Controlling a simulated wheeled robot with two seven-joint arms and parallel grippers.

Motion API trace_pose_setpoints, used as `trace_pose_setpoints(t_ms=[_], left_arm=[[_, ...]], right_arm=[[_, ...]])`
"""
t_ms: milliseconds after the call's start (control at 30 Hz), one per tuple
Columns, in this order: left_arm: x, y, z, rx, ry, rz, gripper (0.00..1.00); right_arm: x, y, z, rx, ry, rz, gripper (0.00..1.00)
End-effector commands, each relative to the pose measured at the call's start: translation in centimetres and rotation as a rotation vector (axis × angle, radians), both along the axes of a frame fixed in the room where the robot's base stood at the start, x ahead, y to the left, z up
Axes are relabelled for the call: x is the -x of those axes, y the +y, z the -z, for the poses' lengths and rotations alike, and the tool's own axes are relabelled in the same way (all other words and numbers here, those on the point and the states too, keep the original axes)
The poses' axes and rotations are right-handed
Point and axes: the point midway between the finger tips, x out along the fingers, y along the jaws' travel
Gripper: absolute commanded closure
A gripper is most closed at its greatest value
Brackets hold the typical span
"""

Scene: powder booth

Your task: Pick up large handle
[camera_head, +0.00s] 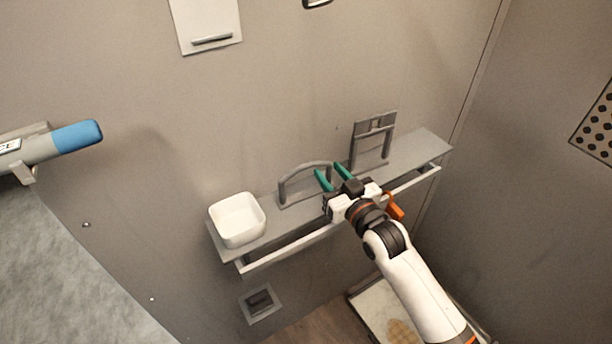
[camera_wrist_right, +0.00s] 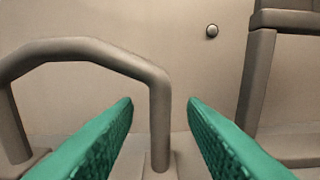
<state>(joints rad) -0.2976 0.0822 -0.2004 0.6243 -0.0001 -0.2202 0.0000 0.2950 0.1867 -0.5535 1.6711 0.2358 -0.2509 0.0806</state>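Two grey handles stand on the wall shelf in the head view. One is a low, wide arched handle (camera_head: 303,167); the other is a taller rectangular handle (camera_head: 372,142) to its right. I cannot tell which one the task calls large. My right gripper (camera_head: 331,172) is open, its green fingers at the arched handle's right end. In the right wrist view, the arched handle (camera_wrist_right: 95,50) has its right leg between the open fingers (camera_wrist_right: 160,102), with gaps visible on both sides. The rectangular handle (camera_wrist_right: 258,80) is to the right. My left gripper is out of view.
The shelf (camera_head: 415,153) has a rail (camera_head: 290,247) along its front. A white square bowl (camera_head: 237,220) sits at its left end. An orange part (camera_head: 394,207) shows beside my right wrist. A blue-ended cylinder (camera_head: 75,136) lies at the far left above a grey surface (camera_head: 50,270).

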Motion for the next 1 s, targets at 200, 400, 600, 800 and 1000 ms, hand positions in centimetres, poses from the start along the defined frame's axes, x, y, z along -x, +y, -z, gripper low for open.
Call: trace_pose_setpoints(t_ms=[200,400,600,800,1000], left_arm=[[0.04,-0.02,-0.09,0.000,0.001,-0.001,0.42],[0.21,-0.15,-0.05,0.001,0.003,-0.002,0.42],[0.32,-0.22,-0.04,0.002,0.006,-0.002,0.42],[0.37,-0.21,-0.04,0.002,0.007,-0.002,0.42],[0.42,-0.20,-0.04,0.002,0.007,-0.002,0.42]], right_arm=[[-0.93,0.61,0.00,-0.001,-0.001,0.000,0.62],[-0.89,0.57,0.02,0.000,0.000,0.000,0.70],[-0.89,0.56,0.03,0.000,0.000,0.000,1.00],[-0.89,0.56,-0.08,-0.002,-0.002,0.000,1.00],[-0.91,0.56,-0.62,-0.002,-0.003,0.000,1.00]])
